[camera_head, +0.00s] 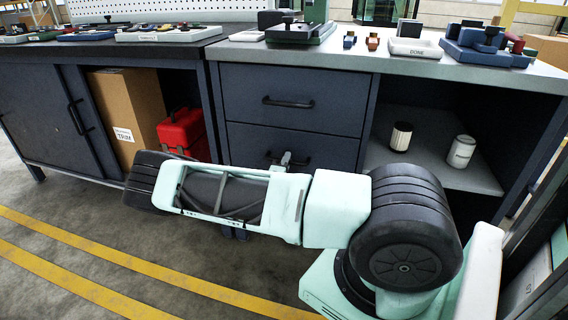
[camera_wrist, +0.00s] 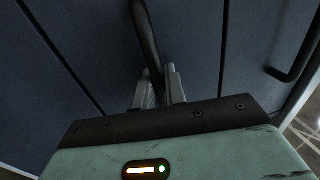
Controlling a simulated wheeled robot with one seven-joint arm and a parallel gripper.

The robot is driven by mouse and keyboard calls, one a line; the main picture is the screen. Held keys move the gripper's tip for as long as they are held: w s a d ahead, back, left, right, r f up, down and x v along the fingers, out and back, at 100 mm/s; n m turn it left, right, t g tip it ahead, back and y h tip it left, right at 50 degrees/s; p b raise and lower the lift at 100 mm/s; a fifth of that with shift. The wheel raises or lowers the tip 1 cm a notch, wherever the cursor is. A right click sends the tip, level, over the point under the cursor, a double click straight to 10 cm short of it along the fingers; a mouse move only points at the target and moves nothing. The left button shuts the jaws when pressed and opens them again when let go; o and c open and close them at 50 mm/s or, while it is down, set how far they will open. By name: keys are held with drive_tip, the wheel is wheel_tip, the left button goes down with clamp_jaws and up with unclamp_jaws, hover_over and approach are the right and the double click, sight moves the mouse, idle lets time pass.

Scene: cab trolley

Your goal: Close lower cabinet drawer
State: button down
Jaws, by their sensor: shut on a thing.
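The lower drawer (camera_head: 330,150) is a dark blue front with a black bar handle (camera_head: 270,157), below an upper drawer (camera_head: 325,92) with a similar handle. The two fronts look about flush in the head view; my arm hides the lower part. My gripper (camera_head: 288,158) is at the lower drawer's handle. In the wrist view my gripper (camera_wrist: 160,80) is shut on the black handle (camera_wrist: 146,42), with one finger on each side of it.
A red toolbox (camera_head: 183,130) and a cardboard box (camera_head: 128,105) stand in the open bay at left. Two canisters stand on the right shelf (camera_head: 430,165). Trays and tools lie on the countertop (camera_head: 370,58). Yellow-striped floor (camera_head: 60,230) is clear in front at left.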

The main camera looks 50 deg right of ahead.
drive_tip(key=shift+w+d, duration=0.1)
drive_tip(key=shift+d, duration=0.05)
drive_tip(key=c, duration=1.6)
unclamp_jaws()
drive_tip(key=shift+o, duration=0.2)
drive_tip(key=p+v, duration=0.2)
drive_tip(key=v, duration=1.5)
drive_tip(key=shift+p, duration=0.3)
drive_tip(key=shift+a+r, duration=0.1)
drive_tip(key=shift+a, duration=0.1)
